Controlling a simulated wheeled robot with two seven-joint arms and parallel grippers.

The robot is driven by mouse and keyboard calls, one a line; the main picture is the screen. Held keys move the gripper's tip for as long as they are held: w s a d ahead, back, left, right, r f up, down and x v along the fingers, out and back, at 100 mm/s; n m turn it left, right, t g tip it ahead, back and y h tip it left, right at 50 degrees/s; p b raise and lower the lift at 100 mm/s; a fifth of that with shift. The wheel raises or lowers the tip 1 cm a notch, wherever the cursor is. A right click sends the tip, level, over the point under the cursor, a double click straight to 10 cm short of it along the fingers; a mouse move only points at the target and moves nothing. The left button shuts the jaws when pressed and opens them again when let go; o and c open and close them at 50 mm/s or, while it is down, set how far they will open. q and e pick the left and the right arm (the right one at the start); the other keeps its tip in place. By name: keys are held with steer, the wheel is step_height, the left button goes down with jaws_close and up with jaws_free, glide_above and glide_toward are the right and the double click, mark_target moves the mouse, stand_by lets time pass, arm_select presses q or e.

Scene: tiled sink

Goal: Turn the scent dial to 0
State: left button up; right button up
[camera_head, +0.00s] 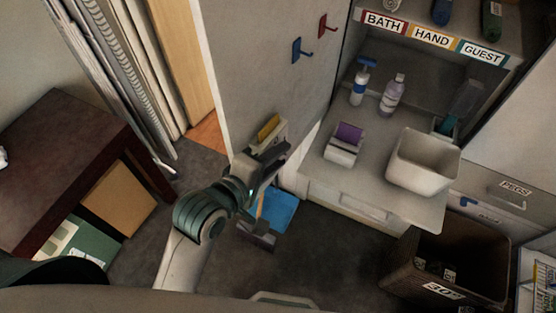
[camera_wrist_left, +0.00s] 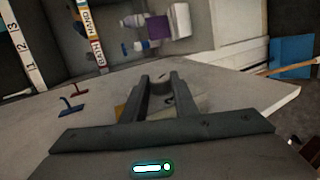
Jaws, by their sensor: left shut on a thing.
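The scent dispenser (camera_head: 268,138) is a pale box with a yellow part on top, fixed to the side of the grey wall panel. My left gripper (camera_head: 281,152) reaches up to it from below and covers its front in the head view. In the left wrist view the two fingers (camera_wrist_left: 160,80) are shut on a small round grey dial (camera_wrist_left: 160,87) on the box. A dark mark shows on the face just below the dial, but I cannot read which number the dial points to. My right gripper is not in view.
A red hook (camera_head: 327,26) and a blue hook (camera_head: 301,50) stick out of the panel. Right of it, a counter holds a purple-topped box (camera_head: 344,146), bottles and a white bin (camera_head: 423,162). A blue dustpan (camera_head: 279,210) is below the gripper; a brown bin (camera_head: 458,262) stands right.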

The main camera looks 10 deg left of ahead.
arm_select(q)
steer(key=shift+f+t+h+b, duration=0.3)
steer(key=shift+t+h+b, duration=0.2)
steer(key=shift+t+b, duration=0.45)
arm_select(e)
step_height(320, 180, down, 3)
arm_select(q)
steer(key=o, duration=1.1)
steer(key=shift+c, duration=0.2)
steer(key=shift+r, duration=0.1)
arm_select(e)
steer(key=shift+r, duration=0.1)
